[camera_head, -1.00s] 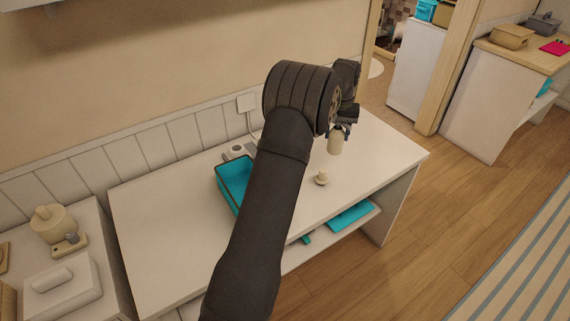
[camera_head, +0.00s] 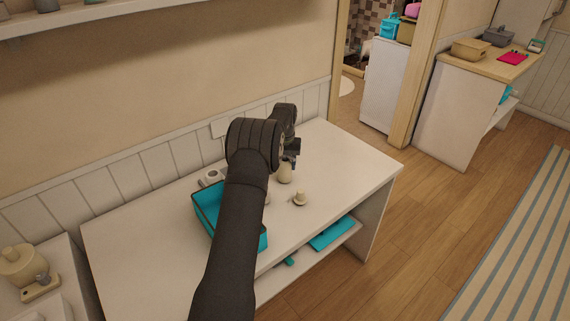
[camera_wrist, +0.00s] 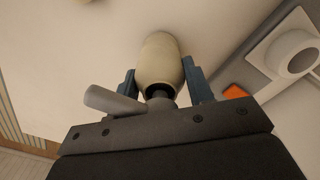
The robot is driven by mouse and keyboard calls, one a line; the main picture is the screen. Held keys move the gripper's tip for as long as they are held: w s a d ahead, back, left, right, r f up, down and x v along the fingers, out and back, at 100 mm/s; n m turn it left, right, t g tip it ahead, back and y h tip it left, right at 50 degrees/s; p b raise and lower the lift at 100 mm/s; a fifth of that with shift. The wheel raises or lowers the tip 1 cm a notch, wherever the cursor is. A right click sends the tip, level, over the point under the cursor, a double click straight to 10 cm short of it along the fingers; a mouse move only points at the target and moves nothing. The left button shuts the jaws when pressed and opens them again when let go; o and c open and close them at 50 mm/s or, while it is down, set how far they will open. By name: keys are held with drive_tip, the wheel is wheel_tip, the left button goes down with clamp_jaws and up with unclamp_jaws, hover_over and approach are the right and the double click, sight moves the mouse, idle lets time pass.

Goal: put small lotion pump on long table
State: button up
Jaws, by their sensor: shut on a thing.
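The small lotion pump (camera_head: 285,174) is a cream bottle held under my gripper, low over the white long table (camera_head: 345,165). In the wrist view the bottle (camera_wrist: 161,60) sits between the two blue-grey fingers of my gripper (camera_wrist: 162,85), its dark neck and grey spout towards me. My gripper (camera_head: 290,160) is shut on it, and my arm hides part of the table. The bottle's base is close to the white tabletop; I cannot tell whether it touches.
A small cream object (camera_head: 300,198) stands just in front of the bottle. A teal bin (camera_head: 207,192) is partly behind my arm. A white holder (camera_wrist: 293,52) and an orange item (camera_wrist: 236,91) show in the wrist view. The table's right end is clear.

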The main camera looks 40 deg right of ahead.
drive_tip(key=shift+f, duration=0.2)
drive_tip(key=o, duration=1.1)
wheel_tip(320, 180, up, 12)
drive_tip(key=shift+r, duration=0.1)
